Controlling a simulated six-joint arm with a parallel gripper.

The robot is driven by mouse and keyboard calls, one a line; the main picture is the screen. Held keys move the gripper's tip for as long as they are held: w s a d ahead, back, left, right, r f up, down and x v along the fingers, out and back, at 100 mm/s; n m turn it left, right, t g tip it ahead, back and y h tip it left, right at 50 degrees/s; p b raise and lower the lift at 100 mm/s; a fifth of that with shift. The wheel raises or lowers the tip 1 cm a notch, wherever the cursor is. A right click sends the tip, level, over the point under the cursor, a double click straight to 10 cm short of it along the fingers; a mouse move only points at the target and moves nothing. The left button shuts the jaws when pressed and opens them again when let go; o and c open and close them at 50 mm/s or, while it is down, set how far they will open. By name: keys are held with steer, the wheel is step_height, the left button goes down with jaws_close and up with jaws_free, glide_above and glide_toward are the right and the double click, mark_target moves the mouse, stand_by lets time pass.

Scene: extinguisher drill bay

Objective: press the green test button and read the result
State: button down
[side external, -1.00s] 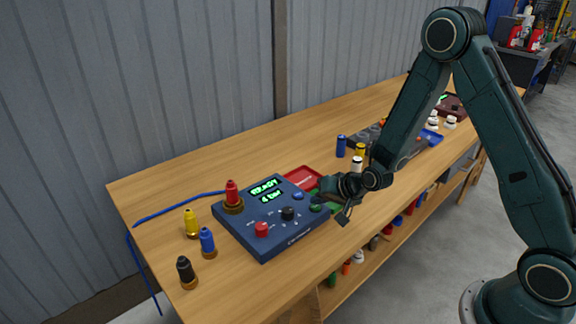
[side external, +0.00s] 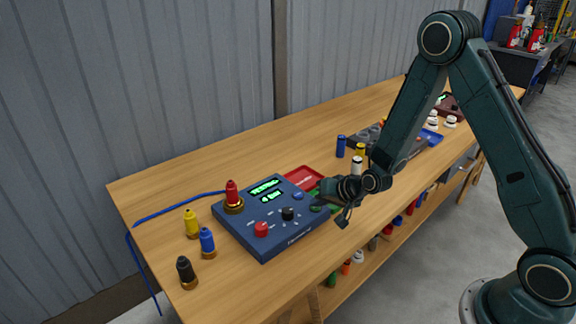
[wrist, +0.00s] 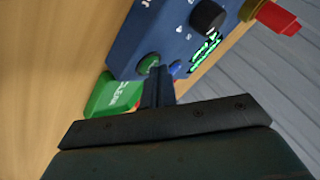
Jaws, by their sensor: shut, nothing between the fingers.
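The blue tester box (side external: 262,240) sits on the wooden bench. Its lit display (side external: 265,189) shows green text; the upper line seems to read "TESTING" and the lower "4 bar". The green button (side external: 316,208) is at the box's right corner, partly hidden by my gripper; it also shows in the wrist view (wrist: 148,64). My gripper (side external: 323,199) is shut and empty, with its tips at the green button. In the wrist view the shut fingers (wrist: 157,76) overlap the button's edge; I cannot tell whether they touch it.
Red (side external: 303,177) and green (wrist: 112,96) trays lie close by. Yellow, blue and black cylinders stand left.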

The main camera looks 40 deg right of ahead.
mark_target(319, 209)
steer(key=shift+r, duration=0.1)
stand_by(0.5)
steer(key=shift+r, duration=0.65)
steer(key=shift+r, duration=0.1)
steer(key=shift+r, duration=2.45)
